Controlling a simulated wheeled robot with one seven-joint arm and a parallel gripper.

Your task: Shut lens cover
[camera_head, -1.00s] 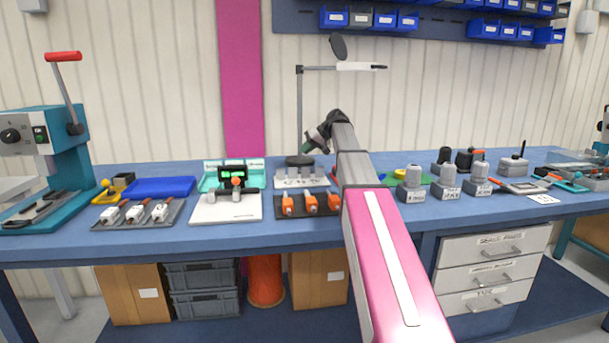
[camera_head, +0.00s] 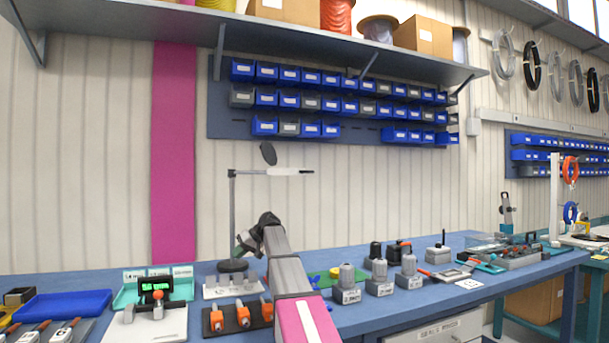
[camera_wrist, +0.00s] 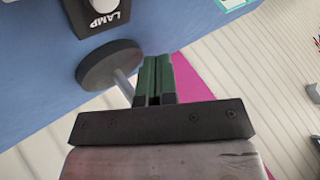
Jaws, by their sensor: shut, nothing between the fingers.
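A magnifier lamp stands at the back of the bench, with a thin post (camera_head: 232,215), a round dark base (camera_head: 233,266) and a pale flat head (camera_head: 290,171). Its dark round lens cover (camera_head: 268,153) stands steeply tilted above the left part of the head, open. My gripper (camera_head: 240,248) is low beside the post, well below the head and cover. In the wrist view the green fingers (camera_wrist: 154,76) are together and empty. The lamp base (camera_wrist: 110,65) and part of the post show just behind them; the cover is not in that view.
Orange-handled tools (camera_head: 243,316) in a dark holder and grey-capped blocks (camera_head: 347,278) stand near my arm. A block labelled LAMP (camera_wrist: 98,14) shows in the wrist view. Blue bins (camera_head: 265,98) and a shelf (camera_head: 300,42) are above. The wall around the lamp head is clear.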

